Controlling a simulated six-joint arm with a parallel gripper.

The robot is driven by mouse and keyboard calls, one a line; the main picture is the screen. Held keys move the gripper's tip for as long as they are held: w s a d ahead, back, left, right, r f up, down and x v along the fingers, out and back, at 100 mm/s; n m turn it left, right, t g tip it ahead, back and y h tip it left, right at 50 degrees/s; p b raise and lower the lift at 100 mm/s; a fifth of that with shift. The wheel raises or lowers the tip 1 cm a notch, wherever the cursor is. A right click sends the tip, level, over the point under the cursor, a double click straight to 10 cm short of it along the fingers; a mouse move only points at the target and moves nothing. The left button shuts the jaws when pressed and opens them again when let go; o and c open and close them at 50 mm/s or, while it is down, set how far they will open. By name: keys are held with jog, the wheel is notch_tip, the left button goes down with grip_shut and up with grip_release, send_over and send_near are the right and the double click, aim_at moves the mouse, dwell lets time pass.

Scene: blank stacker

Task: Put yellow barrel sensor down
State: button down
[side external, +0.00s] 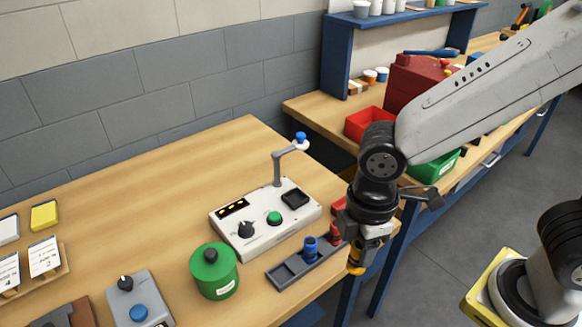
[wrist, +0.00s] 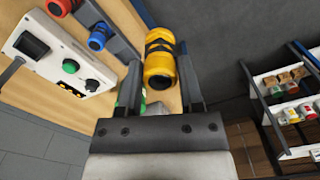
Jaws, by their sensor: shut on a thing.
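My gripper (side external: 357,252) is shut on the yellow barrel sensor (side external: 356,268), which hangs below it at the table's right edge. In the wrist view, the yellow barrel sensor (wrist: 159,68), with a black band, sits between the two fingers (wrist: 160,78). The dark grey slotted tray (side external: 290,275) lies on the table left of my gripper. A blue barrel sensor (side external: 311,249) and a red barrel sensor (side external: 335,236) stand in it. Its near-left end looks empty. The yellow sensor is apart from the tray.
A white control box (side external: 255,235) with a lamp-like arm stands behind the tray. A green canister (side external: 214,271) stands left of the tray, and a grey box with a blue button (side external: 138,312) is farther left. Another bench with red and green bins (side external: 366,124) stands behind.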

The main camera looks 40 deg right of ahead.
jog(key=w+d+r, duration=0.4)
jog(key=w+d, duration=0.6)
jog(key=w, duration=0.1)
jog(key=shift+w+r, duration=0.35)
jog(key=shift+w, duration=0.05)
jog(key=w+a+f, duration=0.2)
jog(key=w+f, duration=0.7)
jog(key=w, duration=0.4)
jog(key=shift+w+f, duration=0.15)
jog(key=shift+f, duration=0.1)
